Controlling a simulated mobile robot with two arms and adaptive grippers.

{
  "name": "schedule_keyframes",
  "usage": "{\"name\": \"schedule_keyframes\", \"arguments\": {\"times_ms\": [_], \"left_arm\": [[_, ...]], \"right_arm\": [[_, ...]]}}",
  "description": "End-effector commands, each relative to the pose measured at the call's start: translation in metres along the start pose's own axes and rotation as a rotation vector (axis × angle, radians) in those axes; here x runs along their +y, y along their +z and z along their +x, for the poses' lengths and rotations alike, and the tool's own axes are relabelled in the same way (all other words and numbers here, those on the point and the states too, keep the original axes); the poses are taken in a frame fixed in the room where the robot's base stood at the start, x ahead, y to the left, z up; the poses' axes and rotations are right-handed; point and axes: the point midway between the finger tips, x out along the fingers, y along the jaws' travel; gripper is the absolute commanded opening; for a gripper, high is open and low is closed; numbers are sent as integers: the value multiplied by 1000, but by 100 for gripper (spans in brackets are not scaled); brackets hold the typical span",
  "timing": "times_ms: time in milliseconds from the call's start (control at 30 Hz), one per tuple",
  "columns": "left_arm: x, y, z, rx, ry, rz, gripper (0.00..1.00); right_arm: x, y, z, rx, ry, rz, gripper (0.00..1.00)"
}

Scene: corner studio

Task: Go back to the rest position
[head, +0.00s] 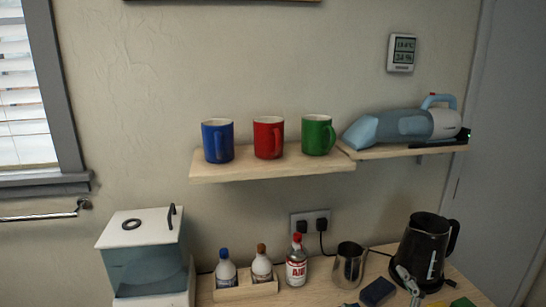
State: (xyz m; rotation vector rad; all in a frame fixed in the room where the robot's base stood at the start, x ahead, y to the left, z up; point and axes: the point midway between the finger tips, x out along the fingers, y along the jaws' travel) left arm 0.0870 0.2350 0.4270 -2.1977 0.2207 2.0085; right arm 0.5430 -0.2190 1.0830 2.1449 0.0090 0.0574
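My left gripper does not show in the head view. At the bottom right, a pale grey jointed shape, perhaps a finger of my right gripper, overlaps the lower front of the black kettle (424,245). The picture's bottom edge cuts it off. I cannot tell whether it is open or shut, or whether anything is held. No other part of my arms can be made out.
A blue mug (214,145), red mug (264,142) and green mug (315,139) stand on the wall shelf (270,167). A handheld vacuum (400,126) lies on the right shelf. Below are a lidded tank (145,268), bottles, a metal jug (349,267) and a blue block (378,291).

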Motion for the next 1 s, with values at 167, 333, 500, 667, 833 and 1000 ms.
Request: {"name": "schedule_keyframes", "arguments": {"times_ms": [167,333,500,667,833,1000], "left_arm": [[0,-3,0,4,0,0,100],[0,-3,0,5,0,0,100],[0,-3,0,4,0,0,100],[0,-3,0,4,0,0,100],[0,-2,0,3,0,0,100],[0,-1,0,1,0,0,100]], "right_arm": [[-73,81,-68,-438,-210,339,100],[-135,111,-148,-751,-413,540,100],[-174,112,-216,-958,-578,658,100],[-197,102,-273,-1112,-719,738,100],[-234,124,-269,-1139,-741,733,100],[-278,151,-265,-1155,-753,725,100]]}}
